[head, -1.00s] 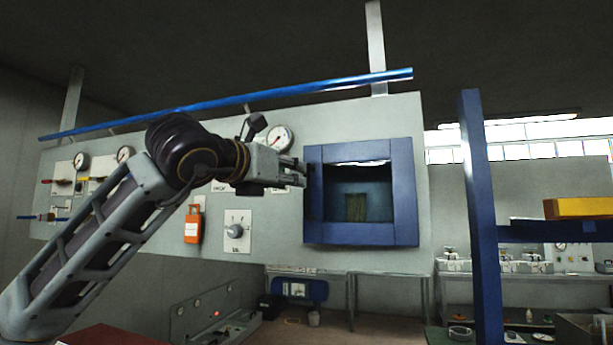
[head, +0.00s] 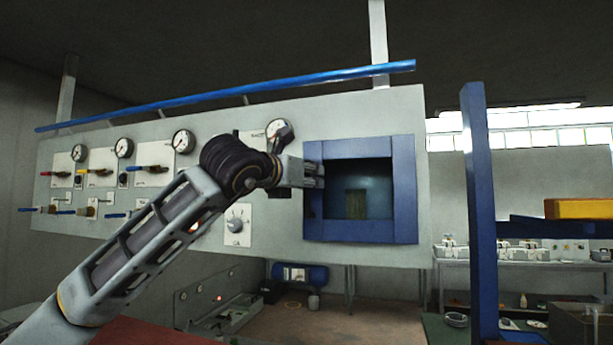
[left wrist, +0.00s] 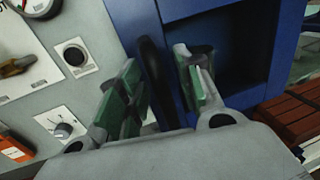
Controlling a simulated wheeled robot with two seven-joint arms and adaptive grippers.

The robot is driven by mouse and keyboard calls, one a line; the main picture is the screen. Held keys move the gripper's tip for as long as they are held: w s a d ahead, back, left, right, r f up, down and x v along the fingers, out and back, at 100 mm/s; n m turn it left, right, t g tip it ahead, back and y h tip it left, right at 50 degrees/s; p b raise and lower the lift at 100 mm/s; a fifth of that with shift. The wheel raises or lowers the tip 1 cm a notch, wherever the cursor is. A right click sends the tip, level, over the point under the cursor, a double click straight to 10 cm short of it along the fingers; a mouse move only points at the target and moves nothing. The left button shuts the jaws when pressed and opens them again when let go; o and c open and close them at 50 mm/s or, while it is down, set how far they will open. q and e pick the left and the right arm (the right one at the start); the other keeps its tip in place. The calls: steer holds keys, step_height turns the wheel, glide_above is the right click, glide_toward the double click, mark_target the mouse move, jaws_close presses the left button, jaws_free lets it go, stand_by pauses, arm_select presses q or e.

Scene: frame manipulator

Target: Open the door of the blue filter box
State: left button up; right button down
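The blue filter box (head: 362,231) is mounted at the right end of the grey panel. Its square blue front surrounds a dark recessed middle; whether this is a window or an opening I cannot tell. My left gripper (head: 319,173) is at the box's left edge in the head view. In the left wrist view, a black upright handle (left wrist: 151,72) stands at the blue front's edge, between the two green-padded fingers of my left gripper (left wrist: 163,80). The fingers are apart, with a gap visible on the right side of the handle. My right gripper is not in view.
The grey panel (head: 270,232) carries gauges, levers and a dial (head: 237,224) left of the box. A blue post (head: 481,210) stands right of the box, with a yellow block (head: 580,208) beyond. Space directly before the box looks clear.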

arm_select(q)
jaws_close()
steer(key=shift+s, duration=0.15)
stand_by(0.4)
